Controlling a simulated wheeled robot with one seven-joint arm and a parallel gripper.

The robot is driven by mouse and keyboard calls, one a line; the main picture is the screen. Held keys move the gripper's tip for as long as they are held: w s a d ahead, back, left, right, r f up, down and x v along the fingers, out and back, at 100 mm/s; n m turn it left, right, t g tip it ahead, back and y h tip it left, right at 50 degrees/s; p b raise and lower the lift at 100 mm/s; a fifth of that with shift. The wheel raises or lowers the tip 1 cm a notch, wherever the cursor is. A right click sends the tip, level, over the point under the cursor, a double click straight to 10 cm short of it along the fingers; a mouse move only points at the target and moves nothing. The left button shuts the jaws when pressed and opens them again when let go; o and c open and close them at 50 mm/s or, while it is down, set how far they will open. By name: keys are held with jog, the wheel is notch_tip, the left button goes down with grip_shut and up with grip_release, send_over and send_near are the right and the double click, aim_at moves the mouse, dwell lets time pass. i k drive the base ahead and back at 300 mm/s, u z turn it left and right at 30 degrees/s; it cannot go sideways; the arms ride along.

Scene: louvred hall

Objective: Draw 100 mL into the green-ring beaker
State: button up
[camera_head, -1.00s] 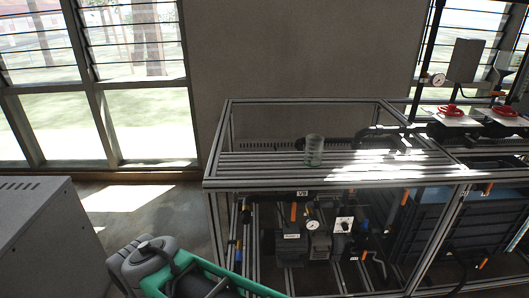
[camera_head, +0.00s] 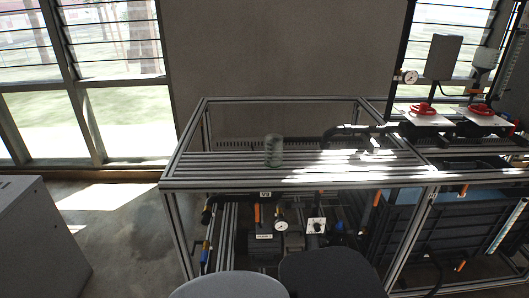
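A small grey-green, see-through beaker (camera_head: 274,152) stands upright on the slatted top of a metal-framed rig (camera_head: 215,172), left of the middle. I cannot make out a coloured ring on it at this size. No other beaker is clear to me. Red valve handles (camera_head: 424,108) sit on white plates at the right, and a second red handle (camera_head: 481,109) is beside them. A round gauge (camera_head: 410,77) is left of the plates. My gripper is not in view; rounded grey and dark parts, probably of my arm, show at the bottom edge.
A black pipe (camera_head: 350,130) runs along the back of the rig top. Below are a lower gauge (camera_head: 280,226) and blue tanks (camera_head: 400,215). A grey cabinet (camera_head: 35,240) stands at the left. Open floor (camera_head: 120,225) lies between cabinet and rig.

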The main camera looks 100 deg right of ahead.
aim_at(274, 150)
jog(key=k, duration=0.95)
jog(key=z, duration=0.1)
